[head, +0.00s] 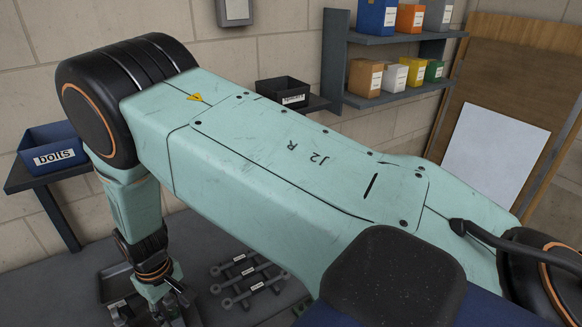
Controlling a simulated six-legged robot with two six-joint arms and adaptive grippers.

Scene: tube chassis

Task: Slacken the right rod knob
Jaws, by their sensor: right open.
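My right gripper (152,312) shows at the lower left, at the end of my right arm, pointing down. Its jaws are small in the picture and partly cut off by the bottom edge; they are open. I see nothing between them. The right rod knob and the tube chassis cannot be made out; my large green right arm covers the middle of the view. My left gripper is out of the picture.
A dark tray (112,287) lies by the gripper, with several wrenches (248,280) on the grey surface to its right. A blue bolts bin (52,148) stands on a left shelf. A black bin (283,92) and a shelf (388,100) of boxes line the wall.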

